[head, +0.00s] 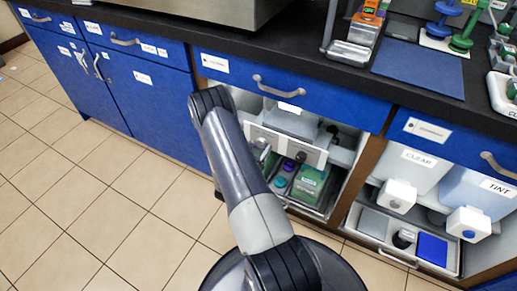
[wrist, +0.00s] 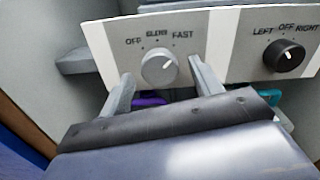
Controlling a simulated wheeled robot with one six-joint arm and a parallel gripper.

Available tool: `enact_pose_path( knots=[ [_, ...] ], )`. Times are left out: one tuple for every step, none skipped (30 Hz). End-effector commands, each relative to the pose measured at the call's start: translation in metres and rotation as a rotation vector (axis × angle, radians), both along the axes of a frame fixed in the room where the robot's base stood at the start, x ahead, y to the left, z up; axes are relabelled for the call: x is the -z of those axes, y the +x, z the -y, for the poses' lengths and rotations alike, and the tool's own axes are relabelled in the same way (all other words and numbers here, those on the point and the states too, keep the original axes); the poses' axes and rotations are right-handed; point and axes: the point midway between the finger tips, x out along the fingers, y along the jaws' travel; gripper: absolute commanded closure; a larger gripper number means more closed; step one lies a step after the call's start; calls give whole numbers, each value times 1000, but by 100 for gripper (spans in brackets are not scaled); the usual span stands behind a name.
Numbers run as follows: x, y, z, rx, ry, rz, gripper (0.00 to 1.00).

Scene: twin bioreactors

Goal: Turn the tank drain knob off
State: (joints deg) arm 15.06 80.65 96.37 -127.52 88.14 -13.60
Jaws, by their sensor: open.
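A white control panel (head: 314,153) with two knobs sits in the open cabinet bay. In the wrist view, a light grey knob (wrist: 159,66) is on the left, under OFF, a blurred middle word and FAST. A black knob (wrist: 284,56) is on the right, under LEFT, OFF and RIGHT. It also shows in the head view (head: 301,157). No label naming the tank drain is readable, and I cannot tell either knob's setting surely. My gripper (wrist: 160,70) is open, its fingers either side of the grey knob in the picture; contact is unclear. The black knob is right of the fingers.
Below the panel, a pull-out tray holds a green box (head: 309,184) and small bottles. A blue drawer (head: 290,92) and black counter overhang the bay. To the right stand CLEAR (head: 413,172) and TINT (head: 487,192) tanks. Tiled floor on the left is free.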

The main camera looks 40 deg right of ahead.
Motion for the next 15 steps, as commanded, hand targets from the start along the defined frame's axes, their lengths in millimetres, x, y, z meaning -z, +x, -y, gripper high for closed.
enact_pose_path(
  knots=[
    [0, 2, 4, 0, 0, 2, 39],
    [0, 2, 5, 0, 0, 2, 39],
    [0, 3, 6, 0, 0, 2, 39],
    [0, 3, 7, 0, -1, 1, 39],
    [-1, 3, 7, 0, -1, 1, 39],
    [-1, 3, 8, 0, -1, 1, 39],
    [-1, 3, 8, 0, -1, 1, 39],
    [-1, 3, 8, 0, -1, 1, 39],
    [-1, 3, 7, 0, -1, 1, 39],
    [-1, 3, 7, 0, -1, 1, 39],
    [-1, 3, 7, 0, -1, 1, 39],
    [-1, 3, 7, 0, -1, 1, 41],
    [-1, 3, 7, 0, -1, 1, 43],
    [-1, 3, 7, 0, -1, 0, 45],
    [-1, 3, 7, 0, -1, 0, 49]
  ],
)
